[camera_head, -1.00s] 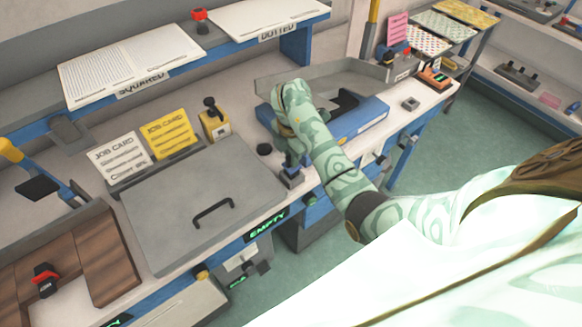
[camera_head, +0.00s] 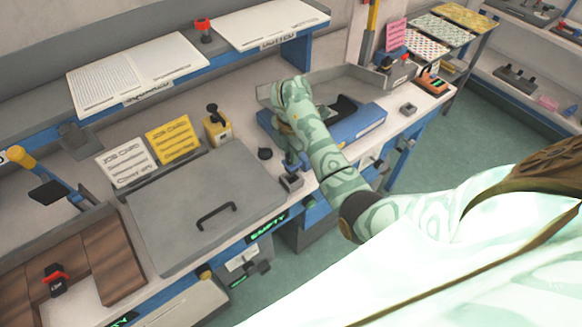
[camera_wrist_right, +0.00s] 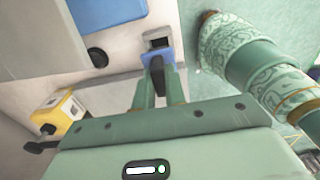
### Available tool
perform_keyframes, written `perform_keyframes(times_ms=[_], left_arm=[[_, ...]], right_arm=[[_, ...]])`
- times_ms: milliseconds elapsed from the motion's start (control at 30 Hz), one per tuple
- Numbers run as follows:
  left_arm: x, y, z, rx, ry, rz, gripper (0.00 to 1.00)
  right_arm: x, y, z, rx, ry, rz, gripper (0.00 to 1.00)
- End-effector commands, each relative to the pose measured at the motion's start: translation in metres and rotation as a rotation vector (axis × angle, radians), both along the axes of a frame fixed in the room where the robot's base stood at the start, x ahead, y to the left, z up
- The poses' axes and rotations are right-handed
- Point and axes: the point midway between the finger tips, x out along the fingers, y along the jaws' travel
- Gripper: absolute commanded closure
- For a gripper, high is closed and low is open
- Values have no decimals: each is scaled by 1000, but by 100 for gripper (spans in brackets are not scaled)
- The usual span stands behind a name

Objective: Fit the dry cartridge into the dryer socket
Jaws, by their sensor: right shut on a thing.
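My right gripper (camera_head: 293,158) reaches down to the front edge of the bench in the head view. In the right wrist view my right gripper (camera_wrist_right: 158,75) has its two green fingers shut on a small blue piece, which looks like the dry cartridge (camera_wrist_right: 157,63). Just past its tip is a small grey block with a dark opening, which looks like the dryer socket (camera_wrist_right: 158,41). The same socket (camera_head: 291,182) shows in the head view, just below the fingers. The fingers partly hide the cartridge, and I cannot tell whether it touches the socket. My left gripper is out of view.
A grey lid with a handle (camera_head: 170,205) lies left of the socket, above a green EMPTY display (camera_head: 269,228). A black knob (camera_head: 265,153) and yellow box (camera_head: 216,130) stand behind. A blue unit (camera_head: 358,122) and grey tray (camera_head: 335,82) are beyond my arm.

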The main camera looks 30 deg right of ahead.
Motion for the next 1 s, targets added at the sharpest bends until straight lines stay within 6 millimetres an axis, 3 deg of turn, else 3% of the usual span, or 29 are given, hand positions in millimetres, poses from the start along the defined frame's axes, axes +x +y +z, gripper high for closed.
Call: perform_keyframes(times_ms=[133,467,1000], left_arm=[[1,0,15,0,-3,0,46],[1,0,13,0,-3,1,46],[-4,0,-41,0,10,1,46]], right_arm=[[0,1,16,1,-1,0,100],[0,0,14,0,0,0,100],[0,0,-43,-1,0,0,100]])
